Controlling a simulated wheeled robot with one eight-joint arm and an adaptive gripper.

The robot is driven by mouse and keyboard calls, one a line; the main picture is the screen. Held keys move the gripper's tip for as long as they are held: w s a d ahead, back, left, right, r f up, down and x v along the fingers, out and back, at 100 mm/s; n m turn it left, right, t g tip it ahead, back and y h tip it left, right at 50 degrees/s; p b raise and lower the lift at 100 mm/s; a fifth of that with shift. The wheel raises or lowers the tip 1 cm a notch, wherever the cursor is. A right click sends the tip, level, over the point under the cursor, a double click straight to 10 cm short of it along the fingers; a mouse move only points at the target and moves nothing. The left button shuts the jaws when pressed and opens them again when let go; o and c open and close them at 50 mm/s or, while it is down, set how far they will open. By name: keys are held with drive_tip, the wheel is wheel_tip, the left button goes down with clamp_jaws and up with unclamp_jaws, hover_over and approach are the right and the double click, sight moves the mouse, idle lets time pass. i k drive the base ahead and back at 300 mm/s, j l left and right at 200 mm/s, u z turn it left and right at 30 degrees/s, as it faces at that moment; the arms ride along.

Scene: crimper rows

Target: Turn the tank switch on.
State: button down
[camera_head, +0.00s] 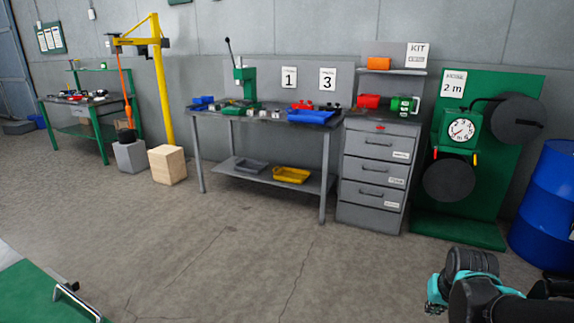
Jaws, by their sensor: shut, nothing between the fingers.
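I cannot make out any tank or tank switch in the head view. Part of my arm, black with teal pieces, shows at the lower right. My gripper's fingers do not show.
A workbench (325,180) with a green press (245,85) stands at the back wall. Beside it are a grey drawer cabinet (375,185), a green panel (425,205) with a dial gauge (461,130), and a blue drum (545,200). A yellow hoist (162,95) stands left. The middle floor is clear.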

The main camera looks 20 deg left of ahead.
sight(75, 286)
drive_tip(key=i+u, duration=0.3)
drive_tip(key=u, duration=0.15)
drive_tip(key=i+l+u, duration=0.2)
drive_tip(key=u, duration=0.2)
drive_tip(key=i+l+u, duration=0.25)
drive_tip(key=u, duration=0.2)
drive_tip(key=i+l+u, duration=0.65)
drive_tip(key=u, duration=0.25)
drive_tip(key=i+l+u, duration=0.2)
drive_tip(key=u, duration=0.3)
drive_tip(key=i+l+u, duration=0.1)
drive_tip(key=l+u, duration=0.6)
drive_tip(key=u, duration=0.25)
drive_tip(key=i+j+z, duration=0.3)
drive_tip(key=j+z, duration=0.5)
